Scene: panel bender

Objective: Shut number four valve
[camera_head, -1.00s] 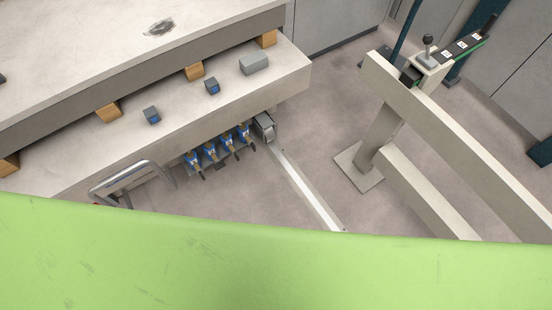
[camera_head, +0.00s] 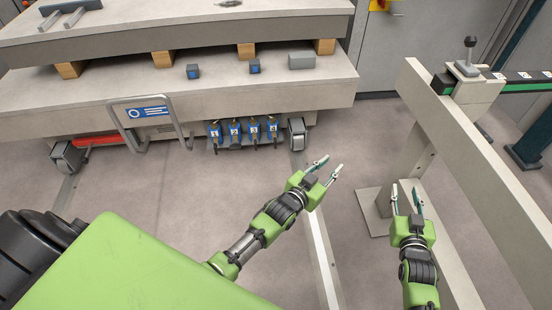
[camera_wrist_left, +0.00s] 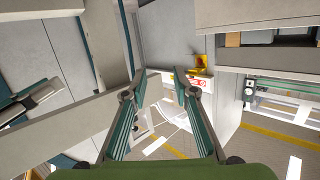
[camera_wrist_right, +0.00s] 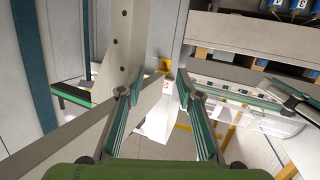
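Several blue valves with numbered tags and dark handles hang in a row under the front edge of the machine bed in the head view. The number four valve (camera_head: 273,130) is at the right end of the row, beside a grey bracket with a wheel. Its handle points down. My left gripper (camera_head: 332,166) is open and empty, below and to the right of the valves, apart from them. Its fingers also show in the left wrist view (camera_wrist_left: 154,95). My right gripper (camera_head: 406,198) is open and empty near the beige rail, and shows in the right wrist view (camera_wrist_right: 158,95).
The machine bed (camera_head: 100,107) spans the back left, with a bent handle (camera_head: 150,120) left of the valves. A beige rail (camera_head: 470,150) with a lever box (camera_head: 470,85) stands at the right. Floor in front of the valves is clear.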

